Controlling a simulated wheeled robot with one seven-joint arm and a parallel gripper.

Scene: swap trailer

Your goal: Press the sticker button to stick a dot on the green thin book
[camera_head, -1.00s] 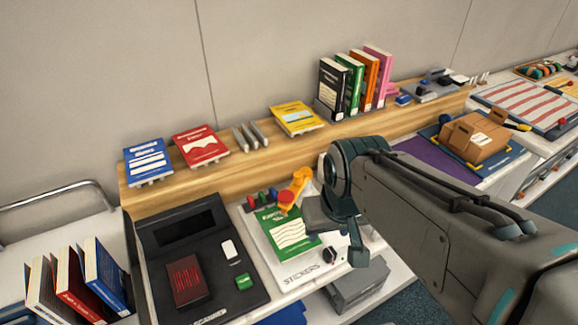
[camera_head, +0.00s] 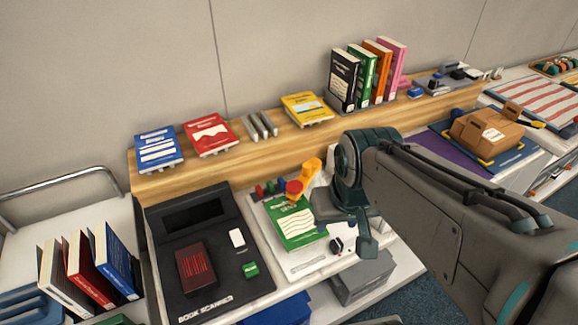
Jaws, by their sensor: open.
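The green thin book (camera_head: 297,226) lies flat on the white sticker station (camera_head: 305,262), its cover facing up. An orange arm (camera_head: 312,168) reaches over its upper edge and carries a round red button (camera_head: 294,187). I cannot make out a dot on the visible part of the cover. My gripper (camera_head: 345,225) is open and empty, just right of the book and lower right of the red button. It is apart from the button; part of the station is hidden behind it.
A black book scanner (camera_head: 160,222) with a dark red book stands left of the station. Several books stand or lie on the wooden shelf (camera_head: 255,150) behind. A purple mat (camera_head: 455,155) lies to the right.

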